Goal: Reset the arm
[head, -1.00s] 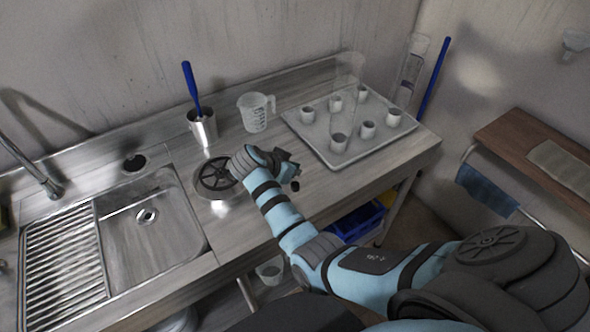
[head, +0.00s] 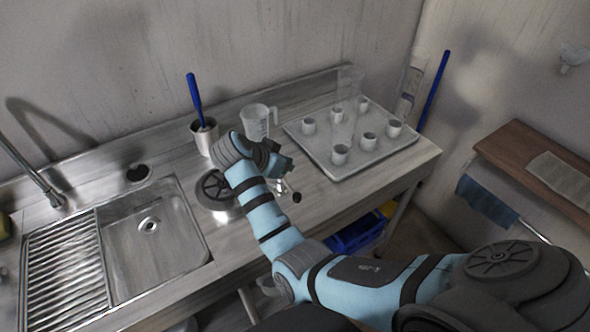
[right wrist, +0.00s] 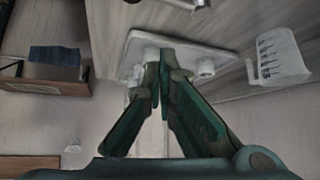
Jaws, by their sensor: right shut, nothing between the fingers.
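My right arm reaches over the steel counter in the head view. Its gripper (head: 280,165) is above the counter, between the round black-spoked burner (head: 213,186) and the tray of cups. In the right wrist view the two green fingers (right wrist: 165,58) meet at their tips. The gripper is shut and empty. The fingers cover part of the tray (right wrist: 215,50) behind them. My left gripper is in neither view.
A grey tray (head: 385,151) holds several small cups and a tall clear cylinder. A clear jug (head: 257,122) and a steel cup (head: 205,136) with a blue-handled tool stand at the back. The sink (head: 150,250) is left. A small black-knobbed fitting (head: 296,197) lies near the gripper.

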